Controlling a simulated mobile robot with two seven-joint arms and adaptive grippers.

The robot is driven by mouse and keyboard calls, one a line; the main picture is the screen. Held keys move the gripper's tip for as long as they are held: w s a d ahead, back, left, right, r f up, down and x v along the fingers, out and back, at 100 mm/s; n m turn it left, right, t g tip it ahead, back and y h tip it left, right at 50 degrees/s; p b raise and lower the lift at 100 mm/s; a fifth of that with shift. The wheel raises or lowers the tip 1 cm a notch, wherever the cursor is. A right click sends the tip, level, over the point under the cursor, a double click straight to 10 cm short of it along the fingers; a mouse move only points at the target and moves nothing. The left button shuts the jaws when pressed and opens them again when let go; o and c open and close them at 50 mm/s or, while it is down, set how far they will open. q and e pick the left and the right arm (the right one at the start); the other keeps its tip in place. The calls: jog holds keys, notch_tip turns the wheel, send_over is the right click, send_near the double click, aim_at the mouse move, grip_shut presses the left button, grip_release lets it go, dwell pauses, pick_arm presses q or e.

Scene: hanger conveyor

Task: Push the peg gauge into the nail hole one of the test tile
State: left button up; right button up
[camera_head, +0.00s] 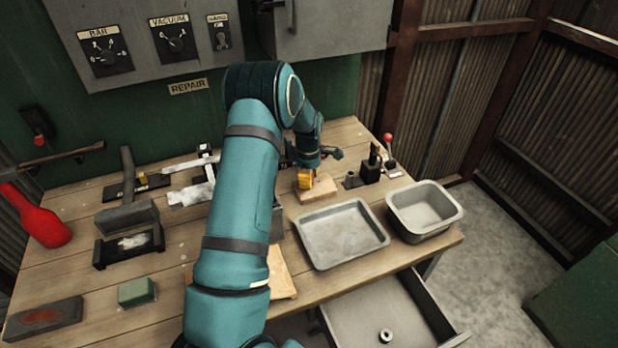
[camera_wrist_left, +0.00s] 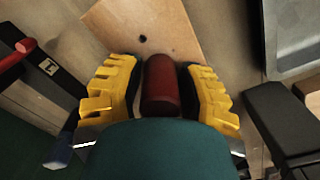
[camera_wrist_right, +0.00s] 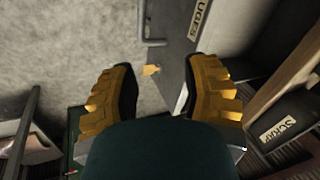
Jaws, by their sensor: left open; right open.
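The test tile (camera_head: 324,188) lies on the wooden bench. In the left wrist view it is a pale tan board (camera_wrist_left: 178,25) with a dark hole (camera_wrist_left: 142,38) near its edge. My left gripper (camera_head: 306,184) is over the tile, its yellow fingers (camera_wrist_left: 160,95) open on either side of a dark red cylinder, apparently the peg gauge (camera_wrist_left: 161,85). A gap shows beside the cylinder; its lower end is hidden, so I cannot tell whether it sits in a hole. My right gripper (camera_wrist_right: 158,95) is open and empty, facing the floor and a drawer; it is outside the head view.
A shallow grey tray (camera_head: 342,262) and a deeper bin (camera_head: 425,233) stand right of the tile. A small black stand (camera_head: 370,170) is close to its right. An open drawer (camera_head: 385,322) juts out at the front. Tools and blocks fill the bench's left side.

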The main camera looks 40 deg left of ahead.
pick_arm(q)
jog(key=o, duration=0.7)
notch_tip(320, 180, up, 12)
jog(key=shift+s+a, duration=0.1)
dwell(0.5)
